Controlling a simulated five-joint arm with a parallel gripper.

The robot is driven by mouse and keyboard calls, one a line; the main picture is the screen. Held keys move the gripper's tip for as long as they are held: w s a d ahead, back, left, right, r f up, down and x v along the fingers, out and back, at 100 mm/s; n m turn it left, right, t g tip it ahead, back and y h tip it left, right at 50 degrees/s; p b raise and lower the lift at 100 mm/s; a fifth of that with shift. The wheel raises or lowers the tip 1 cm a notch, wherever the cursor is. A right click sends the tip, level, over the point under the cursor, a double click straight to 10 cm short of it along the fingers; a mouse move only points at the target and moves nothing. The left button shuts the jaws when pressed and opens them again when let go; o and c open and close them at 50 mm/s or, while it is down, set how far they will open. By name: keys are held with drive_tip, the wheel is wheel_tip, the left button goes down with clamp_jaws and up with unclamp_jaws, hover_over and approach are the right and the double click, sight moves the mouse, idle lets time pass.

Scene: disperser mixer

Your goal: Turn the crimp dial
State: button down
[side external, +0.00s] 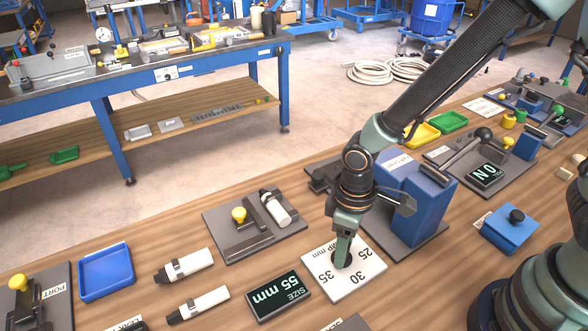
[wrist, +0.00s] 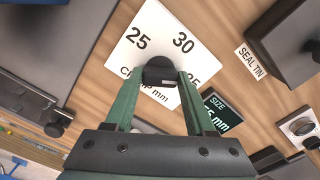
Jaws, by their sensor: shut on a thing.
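The crimp dial is a dark round knob (wrist: 160,72) on a white plate (side external: 355,285) marked 25, 30 and 35, with partly hidden lettering ending in "MP mm". My gripper (side external: 342,250) points down over the plate in the side view. In the wrist view my gripper (wrist: 158,80) has its two green fingers on either side of the knob, shut on it. In the side view the fingers hide most of the knob. A dark display (side external: 278,296) beside the plate reads "SIZE 55 mm"; it also shows partly in the wrist view (wrist: 222,110).
A blue machine (side external: 412,205) on a dark base stands right behind the plate. A grey fixture (side external: 255,228) with a yellow knob and a white cylinder lies to the left. White tubes (side external: 185,266) and a blue tray (side external: 106,272) are further left. A blue box (side external: 510,230) stands at right.

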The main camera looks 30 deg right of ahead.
drive_tip(key=n, duration=0.5)
drive_tip(key=shift+n, duration=0.4)
drive_tip(key=n, duration=0.4)
drive_tip(key=shift+n, duration=0.4)
drive_tip(key=shift+c, duration=1.2)
unclamp_jaws()
wheel_tip(320, 180, up, 12)
drive_tip(key=shift+r, duration=0.1)
